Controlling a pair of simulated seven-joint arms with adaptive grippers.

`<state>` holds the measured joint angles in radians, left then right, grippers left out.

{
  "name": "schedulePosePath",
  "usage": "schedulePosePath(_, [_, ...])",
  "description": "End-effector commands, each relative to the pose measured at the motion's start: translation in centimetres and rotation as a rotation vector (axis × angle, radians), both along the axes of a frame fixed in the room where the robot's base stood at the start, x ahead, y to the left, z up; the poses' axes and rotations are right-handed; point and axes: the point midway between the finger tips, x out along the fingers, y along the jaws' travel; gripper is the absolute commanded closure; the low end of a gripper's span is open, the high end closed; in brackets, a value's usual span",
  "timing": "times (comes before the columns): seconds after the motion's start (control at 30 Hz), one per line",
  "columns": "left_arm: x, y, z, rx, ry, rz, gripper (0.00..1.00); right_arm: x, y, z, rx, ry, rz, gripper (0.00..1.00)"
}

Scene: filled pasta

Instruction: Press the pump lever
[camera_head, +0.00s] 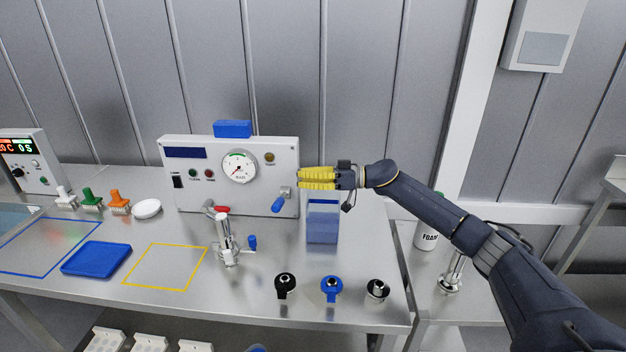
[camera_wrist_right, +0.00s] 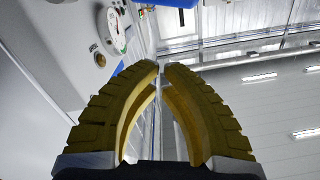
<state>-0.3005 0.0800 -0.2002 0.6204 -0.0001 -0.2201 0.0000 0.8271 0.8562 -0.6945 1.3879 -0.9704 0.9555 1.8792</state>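A white control box (camera_head: 187,155) with a round gauge (camera_head: 239,167) stands at the back of the steel table. A lever with a blue handle (camera_head: 278,206) sticks out from a grey mount (camera_head: 286,192) at the box's lower right, its handle slanting down to the left. My right gripper (camera_head: 300,178) is just above and to the right of this lever and looks apart from it. Its yellow fingers show tip to tip in the right wrist view (camera_wrist_right: 161,66), shut with nothing between them. The lever cannot be made out there. My left gripper is not in view.
A blue-tinted container (camera_head: 322,225) stands below my right gripper. A metal device with a red handle (camera_head: 227,245) stands in front of the box. Several nozzle-like parts, including a blue one (camera_head: 331,289), line the front edge. A blue tray (camera_head: 97,258) lies left.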

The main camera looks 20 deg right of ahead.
Motion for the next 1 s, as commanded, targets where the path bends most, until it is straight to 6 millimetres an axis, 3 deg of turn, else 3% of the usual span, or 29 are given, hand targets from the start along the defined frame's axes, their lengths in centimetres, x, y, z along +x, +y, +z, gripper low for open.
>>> schedulePosePath(0.3, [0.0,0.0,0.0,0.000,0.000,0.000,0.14,2.3,4.5,-0.8,0.000,0.004,0.000,1.00])
schedulePosePath(0.6, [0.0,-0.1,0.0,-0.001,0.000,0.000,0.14,1.7,5.3,-3.5,0.000,0.002,0.000,1.00])
schedulePosePath(1.0, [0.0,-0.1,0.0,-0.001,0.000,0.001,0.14,1.6,5.5,-4.0,0.000,0.000,0.000,1.00])
